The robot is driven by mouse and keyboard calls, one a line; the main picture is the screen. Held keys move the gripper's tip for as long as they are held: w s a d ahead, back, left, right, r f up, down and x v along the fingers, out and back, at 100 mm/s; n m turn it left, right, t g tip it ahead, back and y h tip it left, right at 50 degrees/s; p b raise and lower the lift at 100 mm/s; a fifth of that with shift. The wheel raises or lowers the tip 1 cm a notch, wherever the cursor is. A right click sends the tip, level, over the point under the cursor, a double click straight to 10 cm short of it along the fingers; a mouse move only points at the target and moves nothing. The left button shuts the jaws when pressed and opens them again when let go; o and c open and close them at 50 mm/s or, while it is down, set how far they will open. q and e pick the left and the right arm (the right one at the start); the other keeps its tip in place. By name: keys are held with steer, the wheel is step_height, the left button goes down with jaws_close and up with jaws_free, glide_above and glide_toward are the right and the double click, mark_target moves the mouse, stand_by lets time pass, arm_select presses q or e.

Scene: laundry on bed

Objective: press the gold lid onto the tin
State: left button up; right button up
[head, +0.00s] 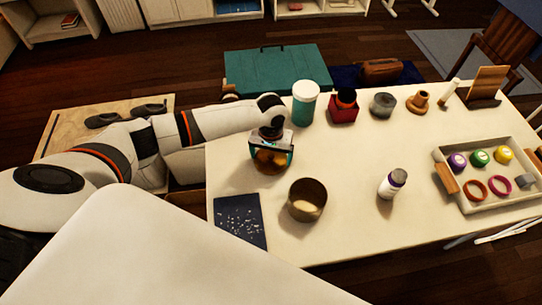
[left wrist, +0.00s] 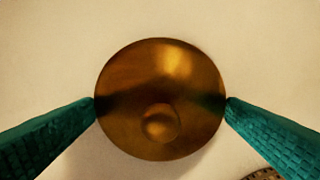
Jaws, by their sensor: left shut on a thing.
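The gold lid (left wrist: 160,100) is round and shiny with a small knob, and fills the middle of the left wrist view. My left gripper (left wrist: 160,103) is shut on it, its teal fingertips touching opposite edges. In the head view the gripper (head: 271,150) points down over the table's left part, with the lid (head: 268,164) between its fingers. I cannot tell how high the lid is above the table. The tin (head: 307,201), brown-gold and open-topped, stands upright to the right and nearer, apart from the lid; something pale shows inside. My right gripper is out of view.
On the cream table (head: 350,165), a dark speckled sheet (head: 239,221) lies left of the tin. A white bottle (head: 392,184) stands to its right. A white-and-green jar (head: 305,103) and a red box (head: 343,108) stand behind. A tray (head: 490,205) is at the right.

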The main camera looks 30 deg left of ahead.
mark_target(271, 154)
arm_select(q)
step_height(271, 154, up, 10)
steer(key=shift+f, duration=0.1)
stand_by(0.4)
